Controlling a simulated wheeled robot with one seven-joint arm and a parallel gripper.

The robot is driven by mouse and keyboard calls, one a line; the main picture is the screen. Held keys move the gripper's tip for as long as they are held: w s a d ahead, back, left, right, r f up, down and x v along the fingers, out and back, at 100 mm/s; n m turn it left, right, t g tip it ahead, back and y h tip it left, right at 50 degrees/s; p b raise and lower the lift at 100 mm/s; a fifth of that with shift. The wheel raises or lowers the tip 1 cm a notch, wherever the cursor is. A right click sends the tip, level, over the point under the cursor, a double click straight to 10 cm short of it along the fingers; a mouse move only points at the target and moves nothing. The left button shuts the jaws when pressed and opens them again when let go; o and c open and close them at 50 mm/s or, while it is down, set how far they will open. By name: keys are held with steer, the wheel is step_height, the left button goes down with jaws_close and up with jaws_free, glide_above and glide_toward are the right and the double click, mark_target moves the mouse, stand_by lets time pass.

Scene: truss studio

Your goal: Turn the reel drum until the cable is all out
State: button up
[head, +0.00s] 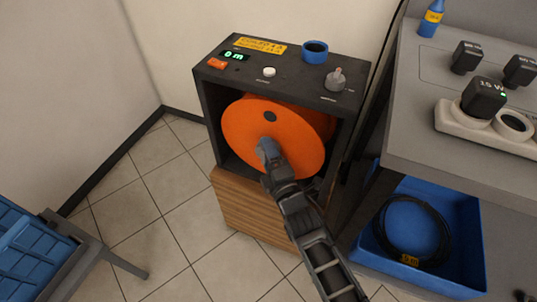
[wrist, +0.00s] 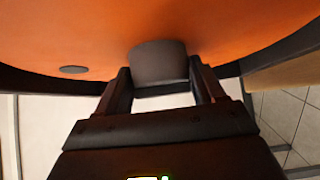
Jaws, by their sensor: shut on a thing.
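The orange reel drum (head: 250,120) sits upright in an open dark housing (head: 212,130) on a wood-slatted base. It also fills the top of the wrist view (wrist: 230,30). My gripper (head: 268,150) is at the lower middle of the drum's face. In the wrist view its two fingers stand on either side of a dark grey handle knob (wrist: 160,62) that sticks out from the drum, and they are shut on it. A green display (head: 234,56) on top of the housing seems to read 0 m. I see no cable on or coming from the drum.
The housing top (head: 300,72) holds a blue cup (head: 315,51), a white button (head: 269,72), a grey knob (head: 336,79) and an orange switch (head: 217,64). A grey bench (head: 420,110) with plugs stands close right, above a blue bin (head: 465,230) holding a coiled black cable (head: 412,231).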

steer(key=shift+c, duration=0.7)
steer(key=shift+f, duration=0.1)
steer(key=shift+f+b, duration=0.2)
steer(key=shift+b, duration=0.6)
